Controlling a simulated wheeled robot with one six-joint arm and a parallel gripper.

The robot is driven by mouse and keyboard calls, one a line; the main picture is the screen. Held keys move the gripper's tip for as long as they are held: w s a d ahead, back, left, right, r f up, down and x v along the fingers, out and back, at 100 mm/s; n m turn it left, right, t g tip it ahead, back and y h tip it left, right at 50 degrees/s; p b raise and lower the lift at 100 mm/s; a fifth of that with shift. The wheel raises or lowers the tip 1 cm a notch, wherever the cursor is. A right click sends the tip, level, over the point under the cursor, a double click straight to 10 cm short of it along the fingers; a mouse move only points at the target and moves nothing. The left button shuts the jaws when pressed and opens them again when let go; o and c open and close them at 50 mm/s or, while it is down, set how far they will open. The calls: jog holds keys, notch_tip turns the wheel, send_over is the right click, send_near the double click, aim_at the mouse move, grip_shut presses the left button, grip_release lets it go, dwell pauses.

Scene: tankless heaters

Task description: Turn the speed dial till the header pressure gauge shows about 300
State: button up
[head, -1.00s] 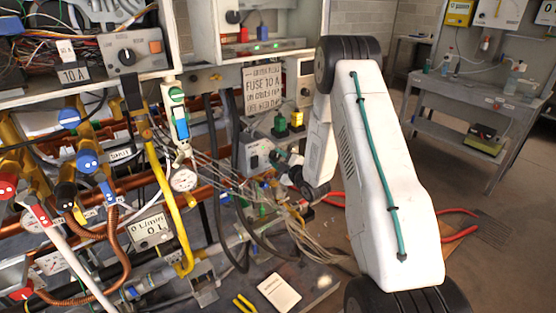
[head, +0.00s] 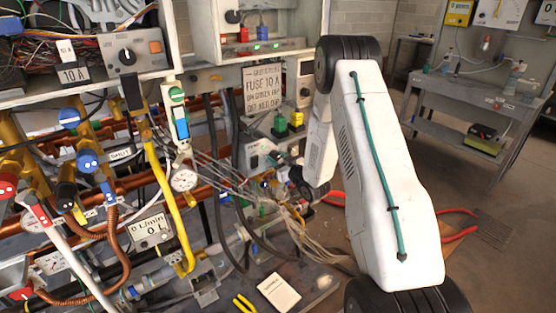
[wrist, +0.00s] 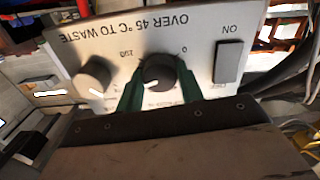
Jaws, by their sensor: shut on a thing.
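The dark round dial (wrist: 160,68) sits on a light grey panel (wrist: 205,45), which appears upside down in the wrist view. Printed marks, one reading 0, lie around the dial, and a small white pointer mark shows on its lower left. My gripper (wrist: 160,82) has its green fingers on either side of the dial and is shut on it. In the head view my gripper (head: 282,160) is at the grey control box (head: 257,152), partly hidden by my arm. A round white gauge (head: 184,180) hangs among the pipes; its reading is too small to tell, and I cannot tell if it is the header gauge.
A second, grey knob (wrist: 92,75) and an ON switch (wrist: 229,62) flank the dial. Green and yellow blocks (head: 280,124) stand above the control box. The floor at right is mostly clear.

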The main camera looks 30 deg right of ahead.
jog(key=m, duration=0.5)
jog(key=shift+f+m, duration=0.15)
jog(key=shift+m, duration=0.25)
dwell(0.4)
jog(key=o, duration=1)
jog(key=shift+s, duration=0.1)
jog(key=s, duration=0.7)
jog(key=shift+s+m, duration=0.3)
jog(key=shift+s, duration=0.05)
jog(key=shift+d, duration=0.1)
